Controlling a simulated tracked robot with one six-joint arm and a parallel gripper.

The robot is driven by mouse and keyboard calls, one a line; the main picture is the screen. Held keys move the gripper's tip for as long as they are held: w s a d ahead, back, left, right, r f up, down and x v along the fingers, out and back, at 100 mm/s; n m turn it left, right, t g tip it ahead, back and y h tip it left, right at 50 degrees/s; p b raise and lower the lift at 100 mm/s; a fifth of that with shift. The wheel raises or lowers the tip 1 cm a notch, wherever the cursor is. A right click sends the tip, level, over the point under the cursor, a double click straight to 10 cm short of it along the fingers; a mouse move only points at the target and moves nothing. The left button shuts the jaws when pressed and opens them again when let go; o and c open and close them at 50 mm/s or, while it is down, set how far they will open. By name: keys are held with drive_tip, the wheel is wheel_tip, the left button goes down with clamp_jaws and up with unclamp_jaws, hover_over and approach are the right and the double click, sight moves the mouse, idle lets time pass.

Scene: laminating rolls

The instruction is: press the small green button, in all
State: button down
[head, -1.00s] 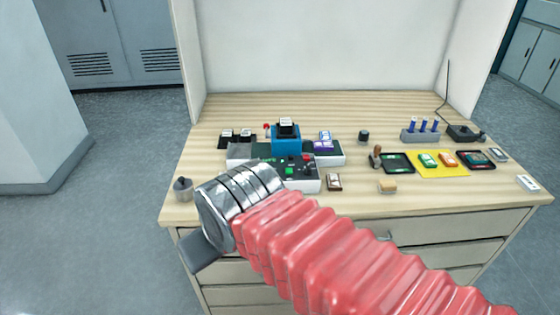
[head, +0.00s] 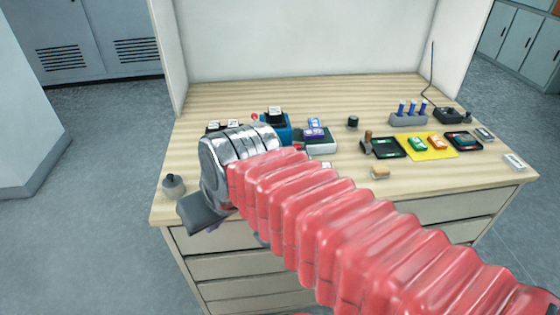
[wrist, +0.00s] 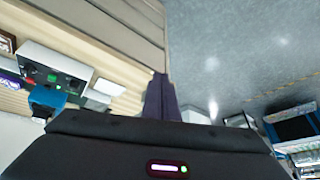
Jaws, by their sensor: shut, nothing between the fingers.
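The small green button (wrist: 52,78) shows in the wrist view on the pale front panel of the laminating machine (wrist: 62,62), at the left. In the head view my arm hides the button and most of that panel; the machine's blue part (head: 285,128) shows just behind my wrist. My gripper shows in the wrist view as dark fingers (wrist: 160,80) held together, empty, pointing past the bench's front edge. It is to the right of the button in that picture and apart from it. In the head view the fingertips cannot be made out.
A grey weight-like piece (head: 173,186) stands at the bench's front left corner. A yellow mat (head: 429,153) with green and orange items, dark trays (head: 388,148), a stamp (head: 368,143) and a pen holder (head: 408,119) are at the right.

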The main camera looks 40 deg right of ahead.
drive_tip(key=w+d+r+m+t+y, duration=0.15)
drive_tip(key=w+d+m, duration=0.25)
drive_tip(key=w+d, duration=0.75)
drive_tip(key=w+d+m+t+h, duration=0.1)
drive_tip(key=d+m, duration=0.3)
drive_tip(key=d, duration=1.5)
drive_tip(key=shift+w+r+t+h, duration=0.25)
drive_tip(key=shift+t+h, duration=0.1)
drive_tip(key=shift+t, duration=0.2)
drive_tip(key=shift+f, duration=0.15)
drive_tip(key=shift+f, duration=4.35)
